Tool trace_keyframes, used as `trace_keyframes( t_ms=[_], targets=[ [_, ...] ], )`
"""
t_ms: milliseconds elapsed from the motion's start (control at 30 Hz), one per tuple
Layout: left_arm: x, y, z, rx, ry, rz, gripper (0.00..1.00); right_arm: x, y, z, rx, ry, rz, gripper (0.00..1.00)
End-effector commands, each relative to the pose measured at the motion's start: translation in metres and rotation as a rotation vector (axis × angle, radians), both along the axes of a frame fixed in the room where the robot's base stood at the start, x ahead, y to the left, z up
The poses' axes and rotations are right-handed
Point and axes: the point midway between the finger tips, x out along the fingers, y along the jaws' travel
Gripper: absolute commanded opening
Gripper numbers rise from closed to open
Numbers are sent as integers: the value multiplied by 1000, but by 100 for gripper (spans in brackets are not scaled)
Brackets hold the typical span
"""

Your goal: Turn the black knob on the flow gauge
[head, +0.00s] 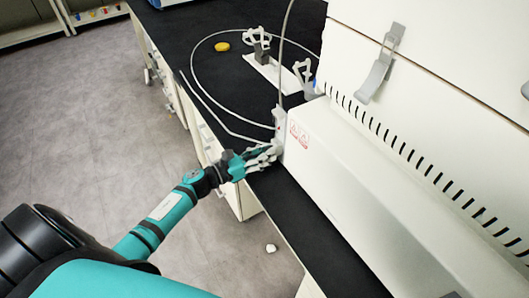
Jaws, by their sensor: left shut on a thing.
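The flow gauge (279,118) is a small, pale upright block at the near left corner of the white machine, with a thin tube rising above it. My left gripper (272,150) reaches in from the left, at the gauge's lower part, and is shut on the black knob. The knob itself is hidden by the fingers, so its turn angle cannot be told. My right gripper is not in view.
The white freeze dryer (345,165) fills the right side. A pale tube (192,62) loops over the black bench top (180,40). A yellow object (222,46) and pale clamp-like fittings (258,38) sit farther back. Open floor lies left; a small white object (271,248) is on it.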

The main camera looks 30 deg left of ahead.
Motion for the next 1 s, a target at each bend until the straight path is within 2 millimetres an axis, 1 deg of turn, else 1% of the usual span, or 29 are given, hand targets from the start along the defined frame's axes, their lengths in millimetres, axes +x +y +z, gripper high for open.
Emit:
trace_keyframes(
  t_ms=[267,633,1000],
  targets=[
    [0,0,0,-160,94,0,0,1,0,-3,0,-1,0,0],
    [0,0,1,-463,272,1,0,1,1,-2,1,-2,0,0],
    [0,0,2,-766,451,1,0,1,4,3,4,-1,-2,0]
  ],
)
